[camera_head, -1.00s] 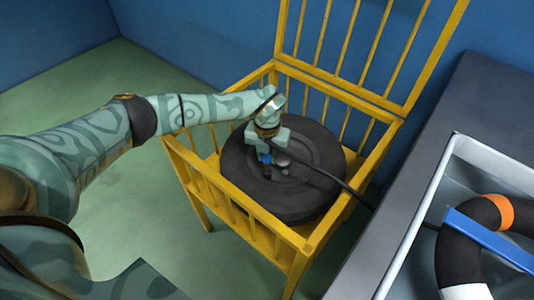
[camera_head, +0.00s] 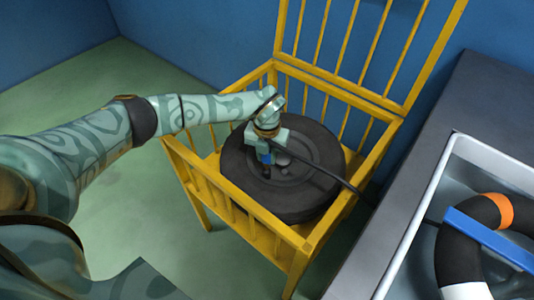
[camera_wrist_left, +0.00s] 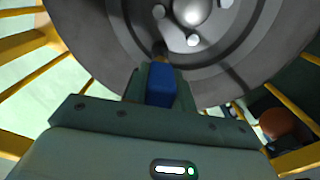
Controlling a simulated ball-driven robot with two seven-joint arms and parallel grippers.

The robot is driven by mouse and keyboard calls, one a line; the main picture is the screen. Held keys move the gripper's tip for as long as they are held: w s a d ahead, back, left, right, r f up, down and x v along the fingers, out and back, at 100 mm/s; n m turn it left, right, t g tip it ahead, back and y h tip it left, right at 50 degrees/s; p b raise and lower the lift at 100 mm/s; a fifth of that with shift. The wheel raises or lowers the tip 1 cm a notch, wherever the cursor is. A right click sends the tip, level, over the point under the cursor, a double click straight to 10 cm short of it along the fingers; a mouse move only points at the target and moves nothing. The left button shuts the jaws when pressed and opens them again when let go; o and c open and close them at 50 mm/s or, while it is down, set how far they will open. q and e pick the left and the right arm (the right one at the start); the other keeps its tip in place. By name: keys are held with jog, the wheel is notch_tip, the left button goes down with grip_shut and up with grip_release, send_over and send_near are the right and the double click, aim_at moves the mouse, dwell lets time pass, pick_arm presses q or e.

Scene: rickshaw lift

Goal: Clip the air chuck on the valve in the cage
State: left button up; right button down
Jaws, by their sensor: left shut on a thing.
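My left gripper (camera_head: 265,158) is over the wheel inside the yellow cage and is shut on the blue air chuck (camera_head: 264,157). The chuck also shows in the left wrist view (camera_wrist_left: 161,84), between the fingers and pointing at the wheel. A black hose runs from it to the right. The dark wheel (camera_head: 310,204) lies flat in the cage (camera_head: 250,208). In the left wrist view a small brass-coloured tip, perhaps the valve, shows just beyond the chuck; I cannot tell whether they touch. My right gripper is not in view.
The cage lid (camera_head: 350,45) stands open at the back. A grey bench (camera_head: 440,130) is at the right, with a white-rimmed tub (camera_head: 425,215) holding a black ring with orange and white bands (camera_head: 450,262) and a blue bar (camera_head: 490,240). Green floor is clear at the left.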

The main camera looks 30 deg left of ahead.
pick_arm(q)
jog(key=shift+f, duration=0.85)
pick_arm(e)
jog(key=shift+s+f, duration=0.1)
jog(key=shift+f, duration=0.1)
pick_arm(q)
jog(key=o, duration=1.3)
jog(key=shift+r+p, duration=2.3)
jog(key=shift+r, duration=1.25)
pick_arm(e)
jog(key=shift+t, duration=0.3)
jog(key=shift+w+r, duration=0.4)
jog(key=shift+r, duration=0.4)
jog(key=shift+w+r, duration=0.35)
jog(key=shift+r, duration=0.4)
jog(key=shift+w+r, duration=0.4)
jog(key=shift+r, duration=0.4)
